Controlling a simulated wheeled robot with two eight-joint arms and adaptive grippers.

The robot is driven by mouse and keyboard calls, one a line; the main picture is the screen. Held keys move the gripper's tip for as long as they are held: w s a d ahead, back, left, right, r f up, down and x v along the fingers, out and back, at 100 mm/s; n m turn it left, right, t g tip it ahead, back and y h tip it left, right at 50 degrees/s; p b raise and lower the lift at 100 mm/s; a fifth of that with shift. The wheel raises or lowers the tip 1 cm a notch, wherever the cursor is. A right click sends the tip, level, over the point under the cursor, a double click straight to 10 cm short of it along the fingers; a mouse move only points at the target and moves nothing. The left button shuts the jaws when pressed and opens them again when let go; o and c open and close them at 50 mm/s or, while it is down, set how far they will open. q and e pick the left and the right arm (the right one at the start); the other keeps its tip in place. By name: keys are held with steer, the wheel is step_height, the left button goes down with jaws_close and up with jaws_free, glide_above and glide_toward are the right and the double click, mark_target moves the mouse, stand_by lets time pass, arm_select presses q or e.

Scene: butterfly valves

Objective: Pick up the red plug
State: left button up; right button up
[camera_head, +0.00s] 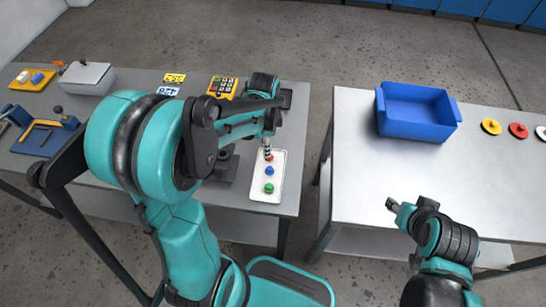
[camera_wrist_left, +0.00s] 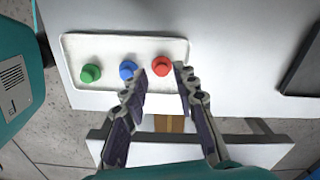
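The red plug (camera_wrist_left: 162,66) stands upright on a white tray (camera_wrist_left: 110,45) in a row with a blue plug (camera_wrist_left: 128,70) and a green plug (camera_wrist_left: 91,72). In the head view the red plug (camera_head: 269,158) is at the far end of the row, partly covered by my left gripper (camera_head: 267,146). In the left wrist view my left gripper (camera_wrist_left: 160,74) is open, its two fingertips on either side of the red plug. I cannot tell if they touch it. My right gripper (camera_head: 393,205) hangs near the right table; its finger gap is not clear.
A blue bin (camera_head: 415,131) stands on the right table (camera_head: 360,165), with yellow (camera_head: 491,127) and red (camera_head: 518,131) discs at its right. A gap separates the two tables.

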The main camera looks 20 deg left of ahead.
arm_select(q)
steer(key=f, duration=0.1)
steer(key=f+b, duration=0.1)
steer(key=f, duration=0.1)
steer(key=d+f+b, duration=0.1)
steer(key=f, duration=0.1)
steer(key=shift+w, duration=0.35)
steer(key=shift+r, duration=0.1)
steer(key=c, duration=0.3)
steer(key=shift+c, duration=0.2)
